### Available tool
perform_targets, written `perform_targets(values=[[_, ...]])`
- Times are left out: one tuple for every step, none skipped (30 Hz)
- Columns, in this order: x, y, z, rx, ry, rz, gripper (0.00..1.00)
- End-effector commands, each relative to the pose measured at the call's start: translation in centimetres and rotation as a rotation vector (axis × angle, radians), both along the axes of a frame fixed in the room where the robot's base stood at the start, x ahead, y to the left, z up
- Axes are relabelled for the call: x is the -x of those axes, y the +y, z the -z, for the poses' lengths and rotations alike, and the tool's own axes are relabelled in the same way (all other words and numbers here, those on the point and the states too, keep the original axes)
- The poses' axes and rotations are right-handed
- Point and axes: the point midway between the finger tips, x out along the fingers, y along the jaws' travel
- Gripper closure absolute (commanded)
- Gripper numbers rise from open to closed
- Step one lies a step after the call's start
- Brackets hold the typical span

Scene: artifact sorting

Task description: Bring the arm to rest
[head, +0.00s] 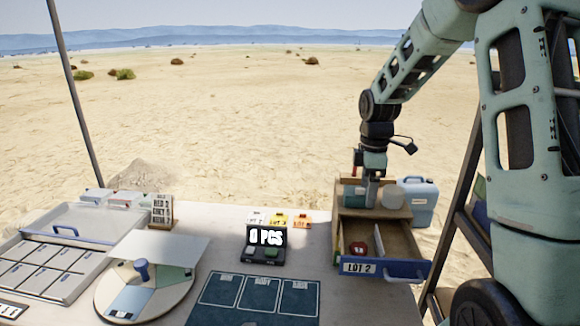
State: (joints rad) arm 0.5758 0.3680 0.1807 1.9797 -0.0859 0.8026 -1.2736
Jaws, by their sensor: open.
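My arm reaches in from the upper right, bent at the elbow, with its lower part hanging down. My gripper (371,190) points down at the wooden drawer cabinet (349,213) on the right of the table. It is open, and I see nothing held in it. The fingertips are small in the picture, and I cannot tell if they touch the cabinet top or hang just above it.
Below the gripper, the LOT 2 drawer (404,269) stands pulled out, with a red item (358,248) inside. A blue canister (421,202) stands beside the cabinet. A round turntable (165,295), grey tray (92,232), dark mat (257,297) and counter display (265,239) occupy the table.

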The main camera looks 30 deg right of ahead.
Motion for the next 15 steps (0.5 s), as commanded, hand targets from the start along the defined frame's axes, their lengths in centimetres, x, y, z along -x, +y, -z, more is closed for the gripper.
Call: perform_targets(values=[[0.0, 0.0, 0.0, 0.000, 0.000, 0.000, 0.21], [0.0, 0.0, 0.0, 0.000, 0.000, 0.000, 0.21], [0.0, 0.0, 0.0, 0.000, 0.000, 0.000, 0.21], [0.0, 0.0, 0.0, 0.000, 0.000, 0.000, 0.21], [0.0, 0.2, 0.0, 0.000, 0.000, -0.001, 0.21], [-0.1, 0.7, -0.1, -0.002, -0.001, -0.001, 0.21], [-0.2, 1.4, -0.2, -0.003, -0.003, 0.000, 0.21], [-0.2, 2.3, -0.2, -0.005, -0.004, 0.000, 0.21], [-0.3, 4.0, -0.4, -0.008, -0.006, 0.004, 0.21], [-0.3, 5.4, -0.6, -0.010, -0.008, 0.008, 0.21], [-0.2, 7.2, -0.7, -0.014, -0.010, 0.012, 0.21], [0.1, 9.8, -1.0, -0.019, -0.013, 0.020, 0.21], [0.4, 11.9, -1.1, -0.024, -0.013, 0.026, 0.21], [0.9, 14.0, -1.3, -0.028, -0.015, 0.035, 0.21], [1.8, 16.9, -1.5, -0.033, -0.014, 0.046, 0.21]])
